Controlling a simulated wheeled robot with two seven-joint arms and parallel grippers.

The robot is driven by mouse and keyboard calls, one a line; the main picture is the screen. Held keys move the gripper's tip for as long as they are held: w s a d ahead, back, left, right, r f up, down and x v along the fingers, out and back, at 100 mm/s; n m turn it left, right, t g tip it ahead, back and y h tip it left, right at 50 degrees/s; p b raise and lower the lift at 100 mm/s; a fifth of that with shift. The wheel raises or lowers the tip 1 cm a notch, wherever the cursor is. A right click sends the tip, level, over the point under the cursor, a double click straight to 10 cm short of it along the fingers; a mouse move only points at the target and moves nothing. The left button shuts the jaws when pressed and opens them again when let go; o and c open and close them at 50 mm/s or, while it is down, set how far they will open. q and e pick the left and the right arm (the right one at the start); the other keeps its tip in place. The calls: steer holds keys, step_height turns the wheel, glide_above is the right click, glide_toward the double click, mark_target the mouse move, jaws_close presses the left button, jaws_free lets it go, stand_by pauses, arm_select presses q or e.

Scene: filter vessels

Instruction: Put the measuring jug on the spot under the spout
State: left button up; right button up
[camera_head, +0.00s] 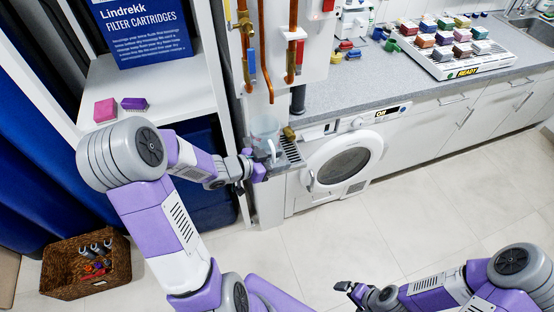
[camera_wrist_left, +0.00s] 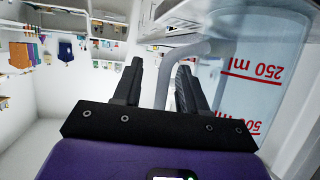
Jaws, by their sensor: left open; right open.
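In the left wrist view the jug (camera_wrist_left: 262,75) fills the right side, with red 250 ml and 500 ml marks. Its pale handle (camera_wrist_left: 164,82) shows between the two fingers. My left gripper (camera_head: 256,170) is open at the handle; I cannot tell if a finger touches it. My right gripper (camera_head: 345,287) is open and empty above the floor. I cannot make out the spout for certain, nor the marked spot.
Copper pipes (camera_head: 293,45) with blue and red handles run down the wall above the jug. A small brass-coloured piece (camera_head: 289,133) is by the grille. A white washing machine (camera_head: 343,163) is right of it. A wicker basket (camera_head: 62,272) stands on the floor at left.

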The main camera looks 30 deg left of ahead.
arm_select(q)
steer(key=p+v, duration=0.4)
steer(key=v, duration=0.8)
steer(key=shift+r, duration=0.15)
